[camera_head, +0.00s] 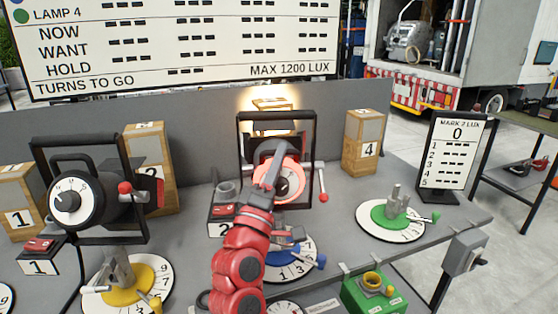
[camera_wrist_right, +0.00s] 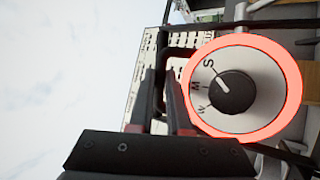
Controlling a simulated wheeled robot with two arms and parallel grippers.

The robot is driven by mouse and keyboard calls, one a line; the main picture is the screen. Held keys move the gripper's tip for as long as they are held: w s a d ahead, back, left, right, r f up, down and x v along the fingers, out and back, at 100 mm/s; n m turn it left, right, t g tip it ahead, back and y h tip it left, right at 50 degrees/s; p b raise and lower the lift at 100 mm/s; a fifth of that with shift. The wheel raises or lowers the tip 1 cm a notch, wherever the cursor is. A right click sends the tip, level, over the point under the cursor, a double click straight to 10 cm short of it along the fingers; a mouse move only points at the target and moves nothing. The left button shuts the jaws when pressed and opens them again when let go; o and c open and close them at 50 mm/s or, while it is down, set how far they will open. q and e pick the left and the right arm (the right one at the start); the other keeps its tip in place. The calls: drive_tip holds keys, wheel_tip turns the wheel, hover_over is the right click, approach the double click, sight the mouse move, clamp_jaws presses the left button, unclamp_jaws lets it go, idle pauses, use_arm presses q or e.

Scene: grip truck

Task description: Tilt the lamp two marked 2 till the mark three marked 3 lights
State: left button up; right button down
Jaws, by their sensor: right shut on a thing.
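Lamp two (camera_head: 295,178) stands in the middle of the bench in a black yoke, with its back, a red-ringed dial, towards me. The block by its base shows a 2 (camera_head: 224,229). The dial also fills the right of the wrist view (camera_wrist_right: 247,92). My right gripper (camera_head: 278,152) is at the back of the lamp, shut on its dark handle (camera_wrist_right: 182,50); the arm hides part of the lamp and base. Behind the lamp, a wooden mark block (camera_head: 272,104) glows warmly at its top; its number is hidden. My left gripper is out of view.
Another lamp (camera_head: 75,195) stands left, above a yellow-centred dial. Mark blocks 1 (camera_head: 20,218) and 4 (camera_head: 364,143) flank the bench. A green-centred dial (camera_head: 388,222), a green box (camera_head: 372,294) and a lux board (camera_head: 456,150) are right. The board reads 0.

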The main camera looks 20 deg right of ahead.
drive_tip(key=c, duration=1.2)
unclamp_jaws()
drive_tip(key=shift+o, duration=0.2)
drive_tip(key=b+v, duration=0.3)
drive_tip(key=v, duration=1.4)
drive_tip(key=shift+s, duration=0.25)
drive_tip(key=shift+a+f, duration=0.1)
